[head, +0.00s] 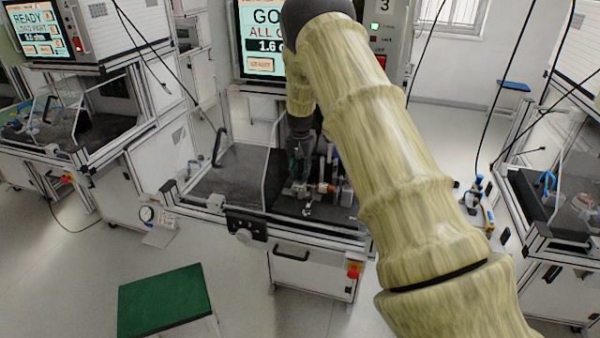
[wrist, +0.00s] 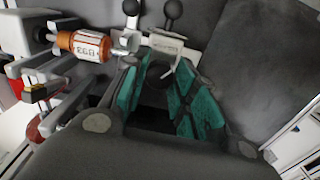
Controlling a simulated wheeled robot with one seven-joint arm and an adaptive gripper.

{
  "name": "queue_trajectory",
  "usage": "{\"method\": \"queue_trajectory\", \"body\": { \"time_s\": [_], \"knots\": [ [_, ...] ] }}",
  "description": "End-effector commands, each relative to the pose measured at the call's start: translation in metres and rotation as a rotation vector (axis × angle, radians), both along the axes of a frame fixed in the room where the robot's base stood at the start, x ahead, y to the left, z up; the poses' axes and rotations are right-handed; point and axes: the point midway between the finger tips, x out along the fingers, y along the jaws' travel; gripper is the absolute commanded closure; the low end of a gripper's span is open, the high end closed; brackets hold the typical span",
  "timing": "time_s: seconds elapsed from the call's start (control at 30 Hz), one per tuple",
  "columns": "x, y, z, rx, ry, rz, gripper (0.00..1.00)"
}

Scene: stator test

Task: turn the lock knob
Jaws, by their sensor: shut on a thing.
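My gripper (head: 297,170) is down at the test fixture inside the middle machine. In the wrist view its two teal-padded fingers (wrist: 157,80) are closed on a dark, round thing (wrist: 157,72), which looks like the lock knob. The fingers hide most of it, so its turn angle cannot be told. An orange part with a white label (wrist: 88,46) lies in the fixture to the left of the fingers. It also shows small in the head view (head: 325,187).
Two black ball-topped levers (wrist: 173,8) stand just beyond the fingers on a pale metal bracket (wrist: 165,42). The machine's screen (head: 262,40) is partly covered by my arm. A green-topped stool (head: 165,298) stands on the floor at front left.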

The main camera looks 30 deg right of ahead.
Motion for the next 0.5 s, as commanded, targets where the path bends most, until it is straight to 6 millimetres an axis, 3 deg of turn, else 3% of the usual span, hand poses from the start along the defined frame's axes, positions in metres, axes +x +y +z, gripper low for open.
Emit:
{"method": "queue_trajectory", "body": {
  "time_s": [0.5],
  "knots": [
    [0.0008, -0.0007, 0.0012, -0.001, -0.002, -0.121, 0.96]
  ]
}}
